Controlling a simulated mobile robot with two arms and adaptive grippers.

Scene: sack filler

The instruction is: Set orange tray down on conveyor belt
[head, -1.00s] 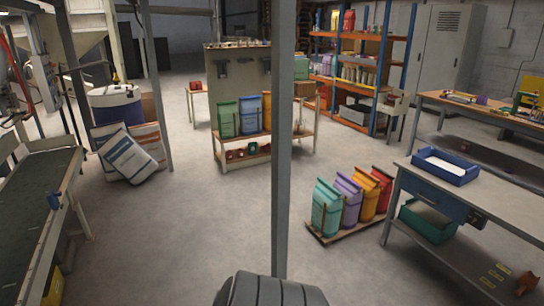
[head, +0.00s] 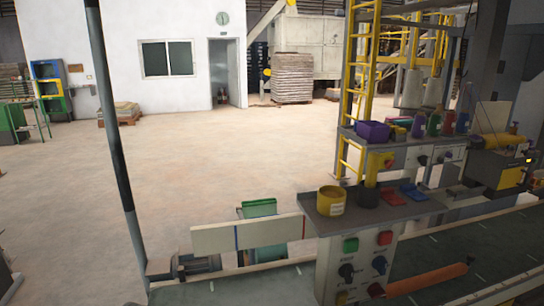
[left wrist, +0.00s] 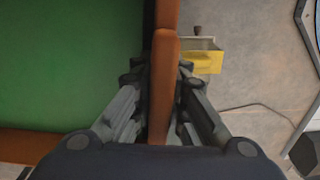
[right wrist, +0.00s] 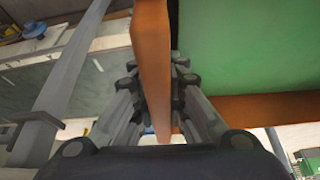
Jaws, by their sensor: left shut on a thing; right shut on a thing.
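The orange tray with a green floor (left wrist: 70,70) shows in both wrist views. My left gripper (left wrist: 162,75) is shut on one orange wall of it. My right gripper (right wrist: 156,75) is shut on another orange wall (right wrist: 150,35). The tray's far parts are out of frame, and the head view shows neither tray nor grippers. The dark green conveyor belt (head: 250,291) runs along the bottom of the head view. A dark belt-like surface also lies left of the tray in the right wrist view. I cannot tell the tray's height above it.
A control panel (head: 365,265) with buttons and a yellow cup (head: 331,200) stands at the belt. A dark post (head: 112,130) rises at left. The left wrist view shows a yellow box (left wrist: 203,61) and a cable beside the tray.

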